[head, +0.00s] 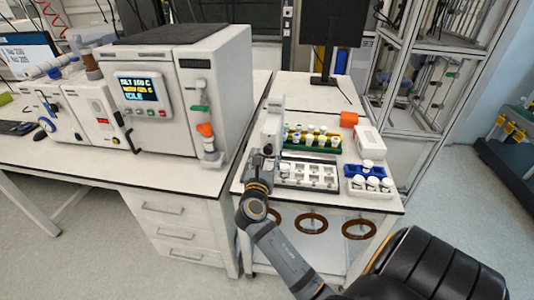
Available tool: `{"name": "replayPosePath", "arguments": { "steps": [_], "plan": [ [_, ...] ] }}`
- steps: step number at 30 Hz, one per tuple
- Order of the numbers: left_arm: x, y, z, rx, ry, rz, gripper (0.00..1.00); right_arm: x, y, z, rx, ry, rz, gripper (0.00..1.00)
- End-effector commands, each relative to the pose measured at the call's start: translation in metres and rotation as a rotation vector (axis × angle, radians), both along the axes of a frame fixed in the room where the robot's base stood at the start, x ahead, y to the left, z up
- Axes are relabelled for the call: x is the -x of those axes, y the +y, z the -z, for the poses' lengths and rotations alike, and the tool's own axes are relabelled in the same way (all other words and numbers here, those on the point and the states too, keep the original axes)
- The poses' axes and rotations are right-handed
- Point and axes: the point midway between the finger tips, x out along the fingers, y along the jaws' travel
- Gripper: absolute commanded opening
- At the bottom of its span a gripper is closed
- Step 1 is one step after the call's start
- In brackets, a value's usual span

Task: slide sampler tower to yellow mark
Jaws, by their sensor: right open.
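The sampler tower (272,128) appears to be the narrow white upright unit near the left edge of the right-hand table, beside the vial racks. My right gripper (267,155) is at the near side of this tower, low over the table. It is open, but its fingers are small and dark, and I cannot tell whether they touch the tower or reach around it. I cannot make out a yellow mark on the table. My left gripper is not in view.
A white tray (308,176) and a rack of vials (313,140) stand right of the tower. A blue rack (370,184), orange block (349,119) and white box (368,142) stand farther right. A large instrument (215,80) stands left on the neighbouring bench.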

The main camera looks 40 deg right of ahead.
Motion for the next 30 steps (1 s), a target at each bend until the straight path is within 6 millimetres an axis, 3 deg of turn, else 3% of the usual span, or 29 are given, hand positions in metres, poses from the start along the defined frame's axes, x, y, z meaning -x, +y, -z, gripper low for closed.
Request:
{"name": "replayPosePath", "arguments": {
  "steps": [3,9,27,30],
  "plan": [
    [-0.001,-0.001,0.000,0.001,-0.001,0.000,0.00,0.016,0.019,0.002,-0.009,0.001,0.000,0.53],
    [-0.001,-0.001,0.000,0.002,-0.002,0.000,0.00,0.030,0.036,0.001,-0.004,0.000,-0.001,0.53],
    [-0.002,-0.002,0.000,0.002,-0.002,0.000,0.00,0.033,0.038,0.000,-0.003,-0.002,-0.001,0.53],
    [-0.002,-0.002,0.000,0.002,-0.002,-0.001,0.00,0.039,0.035,0.009,-0.097,-0.052,0.010,0.53]
  ]
}}
